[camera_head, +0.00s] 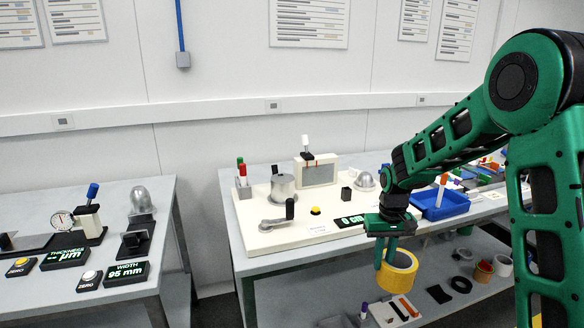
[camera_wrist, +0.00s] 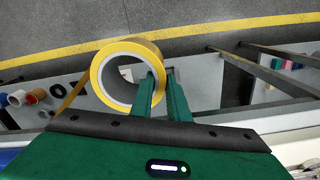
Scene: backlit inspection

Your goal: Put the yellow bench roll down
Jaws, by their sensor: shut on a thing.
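The yellow bench roll (camera_head: 397,271) is a ring of yellow tape with a pale inner core. My gripper (camera_head: 386,262) is shut on one side of its wall and holds it in the air in front of the table's front edge. In the wrist view the roll (camera_wrist: 97,78) hangs to the left of the fingers, with one finger inside the ring and a loose tape end at its lower left. The gripper's fingers (camera_wrist: 166,88) also show there. Lower-shelf items lie below and behind the roll in the head view.
The table (camera_head: 258,262) carries a white inspection board (camera_head: 262,240) and a blue tray (camera_head: 447,207). Its lower shelf (camera_head: 440,308) holds several rolls and a black ring (camera_head: 460,285). A separate table (camera_head: 130,268) with gauges stands left across a gap.

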